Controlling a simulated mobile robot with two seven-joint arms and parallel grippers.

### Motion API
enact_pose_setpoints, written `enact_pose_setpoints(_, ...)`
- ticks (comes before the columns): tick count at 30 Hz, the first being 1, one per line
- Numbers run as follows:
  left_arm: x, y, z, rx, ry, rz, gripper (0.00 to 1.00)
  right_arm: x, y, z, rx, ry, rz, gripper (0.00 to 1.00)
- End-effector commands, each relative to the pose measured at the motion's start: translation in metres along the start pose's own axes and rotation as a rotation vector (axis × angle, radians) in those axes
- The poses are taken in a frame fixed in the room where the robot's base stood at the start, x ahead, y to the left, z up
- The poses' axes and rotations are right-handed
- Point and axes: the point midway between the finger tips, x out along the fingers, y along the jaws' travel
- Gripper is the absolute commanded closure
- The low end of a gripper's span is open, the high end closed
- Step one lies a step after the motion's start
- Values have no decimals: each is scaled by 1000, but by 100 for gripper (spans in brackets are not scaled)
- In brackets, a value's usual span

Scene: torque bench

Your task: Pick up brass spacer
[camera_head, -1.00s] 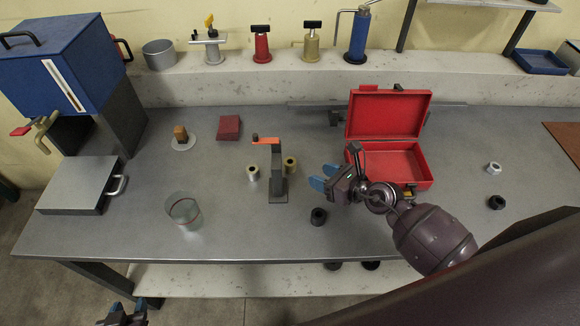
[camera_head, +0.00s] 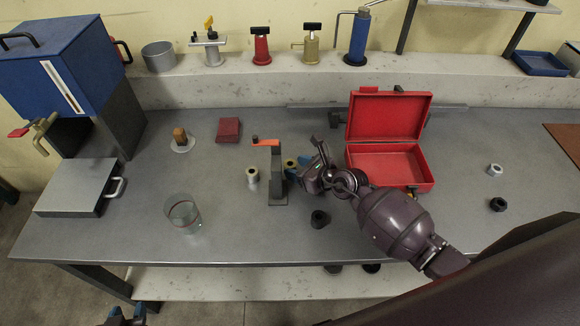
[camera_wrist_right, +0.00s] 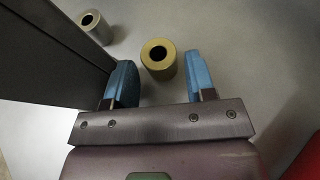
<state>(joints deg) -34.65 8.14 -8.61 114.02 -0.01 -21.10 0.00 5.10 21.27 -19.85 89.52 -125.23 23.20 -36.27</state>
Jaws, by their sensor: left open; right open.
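The brass spacer (camera_wrist_right: 158,60) is a short gold cylinder with a hole, upright on the grey bench. In the right wrist view it stands between the fingertips of my open right gripper (camera_wrist_right: 163,75), nearer the right finger, with no clear contact. In the head view the brass spacer (camera_head: 289,165) is partly hidden by my right gripper (camera_head: 297,170), just right of the grey stand with the orange top. My left gripper (camera_head: 128,312) is at the bottom left edge, below the bench front, with blue fingertips apart.
The grey stand (camera_head: 277,180) rises close beside my right gripper's left finger. A silver spacer (camera_head: 252,178) stands left of it. A black ring (camera_head: 319,218) lies in front, and an open red box (camera_head: 388,165) stands to the right. A glass (camera_head: 184,214) is at left.

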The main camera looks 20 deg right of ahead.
Motion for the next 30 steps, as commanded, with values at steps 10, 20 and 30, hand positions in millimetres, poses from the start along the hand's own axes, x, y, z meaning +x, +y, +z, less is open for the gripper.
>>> enact_pose_setpoints(10,2,0,6,0,-6,0,57,24,0,0,0,1,1,50)
enact_pose_setpoints(20,4,0,2,1,1,1,57,24,0,0,0,1,0,79)
enact_pose_setpoints(30,4,0,-1,2,7,1,57,23,0,2,0,-1,0,91)
